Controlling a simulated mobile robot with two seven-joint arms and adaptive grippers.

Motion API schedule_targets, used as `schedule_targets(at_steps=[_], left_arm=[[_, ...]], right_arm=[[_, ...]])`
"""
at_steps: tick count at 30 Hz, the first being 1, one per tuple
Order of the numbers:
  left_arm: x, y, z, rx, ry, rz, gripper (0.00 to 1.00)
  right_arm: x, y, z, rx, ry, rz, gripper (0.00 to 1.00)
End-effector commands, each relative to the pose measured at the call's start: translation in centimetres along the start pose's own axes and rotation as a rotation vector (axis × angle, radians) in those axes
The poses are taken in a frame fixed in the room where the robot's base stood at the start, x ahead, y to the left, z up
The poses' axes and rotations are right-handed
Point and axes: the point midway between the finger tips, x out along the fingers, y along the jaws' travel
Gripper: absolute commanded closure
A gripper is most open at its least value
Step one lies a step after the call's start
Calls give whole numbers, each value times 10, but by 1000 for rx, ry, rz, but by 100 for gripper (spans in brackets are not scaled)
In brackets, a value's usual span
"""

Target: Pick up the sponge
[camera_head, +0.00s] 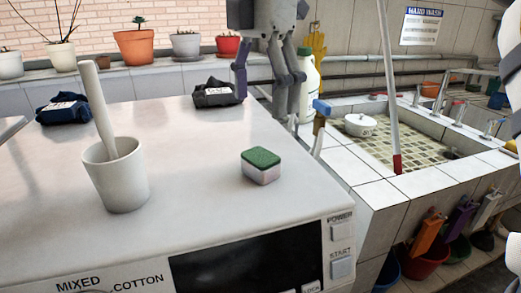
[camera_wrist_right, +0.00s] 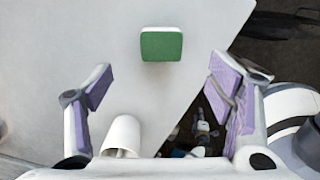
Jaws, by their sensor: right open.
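The sponge (camera_head: 262,166), green on top and white to pale pink below, lies on the white washing machine top near its front right corner. In the right wrist view the sponge (camera_wrist_right: 161,46) shows green side up, ahead of the fingertips and roughly centred between them. My right gripper (camera_head: 263,95) is above the back right of the machine top, behind the sponge in the head view, with its fingers hanging down. In the wrist view its purple-padded fingers (camera_wrist_right: 160,76) are wide apart with nothing between the pads. My left gripper is not seen.
A white cup (camera_head: 117,180) with a pestle-like stick stands left of the sponge. Dark folded cloths (camera_head: 62,108) lie at the back. A white bottle (camera_head: 307,90) stands behind the gripper. The tiled sink (camera_head: 375,190) is at right. The surface around the sponge is clear.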

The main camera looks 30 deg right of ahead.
Motion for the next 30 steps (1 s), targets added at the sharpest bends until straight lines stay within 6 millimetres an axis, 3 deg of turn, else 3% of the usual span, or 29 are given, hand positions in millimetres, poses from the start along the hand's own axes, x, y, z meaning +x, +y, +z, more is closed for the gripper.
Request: schedule_targets(at_steps=[6, 11, 16, 19, 25, 26, 30], left_arm=[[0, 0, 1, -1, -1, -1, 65], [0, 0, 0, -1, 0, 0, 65], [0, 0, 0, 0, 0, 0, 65], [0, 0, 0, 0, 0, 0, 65], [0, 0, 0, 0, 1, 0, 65], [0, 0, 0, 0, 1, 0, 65], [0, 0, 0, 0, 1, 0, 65]], right_arm=[[48, -1, 0, 0, 0, -5, 25], [69, 0, 0, 0, 1, -5, 25], [102, 2, 0, 0, 0, -5, 25], [112, 2, 0, 0, 0, -2, 25], [113, 3, 0, 0, 0, -1, 25], [113, 3, 0, 0, 0, -1, 27], [113, 3, 0, 0, 0, -1, 59]])
